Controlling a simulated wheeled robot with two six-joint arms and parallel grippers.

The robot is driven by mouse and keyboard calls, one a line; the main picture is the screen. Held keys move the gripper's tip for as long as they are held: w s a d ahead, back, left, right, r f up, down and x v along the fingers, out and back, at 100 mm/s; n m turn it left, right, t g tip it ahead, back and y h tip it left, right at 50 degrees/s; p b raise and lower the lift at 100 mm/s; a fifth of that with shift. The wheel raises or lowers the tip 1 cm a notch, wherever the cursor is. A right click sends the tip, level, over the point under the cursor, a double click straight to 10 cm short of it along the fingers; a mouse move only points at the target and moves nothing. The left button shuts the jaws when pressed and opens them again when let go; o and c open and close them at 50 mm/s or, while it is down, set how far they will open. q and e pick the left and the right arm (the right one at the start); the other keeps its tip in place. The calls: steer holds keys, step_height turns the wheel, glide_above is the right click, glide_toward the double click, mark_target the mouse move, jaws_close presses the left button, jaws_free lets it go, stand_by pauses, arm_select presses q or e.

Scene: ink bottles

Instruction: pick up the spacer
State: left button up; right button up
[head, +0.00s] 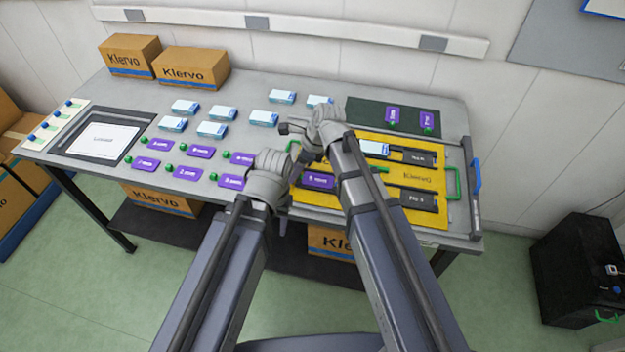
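I cannot tell for sure which thing is the spacer. My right gripper (306,127) is over the left part of the yellow tray (425,178), pointing left. A small dark piece (284,129) shows at its tip; I cannot tell whether it is a finger or a held thing. My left gripper (284,162) is lower and to the left, near the tray's left edge; its fingers are not clear. The tray has dark slots (405,195), a white-blue box (373,148) and a purple card (319,181), partly hidden by my arms.
Several white-blue boxes (212,129) and purple cards (187,173) with green knobs stand on the grey table (258,83). A dark green mat (365,112) lies behind the tray. Cardboard boxes (190,67) stand at the back left. A framed screen (103,139) is at the left.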

steer(key=c, duration=0.8)
steer(key=shift+r, duration=0.1)
step_height(320, 180, up, 10)
steer(key=p, duration=1)
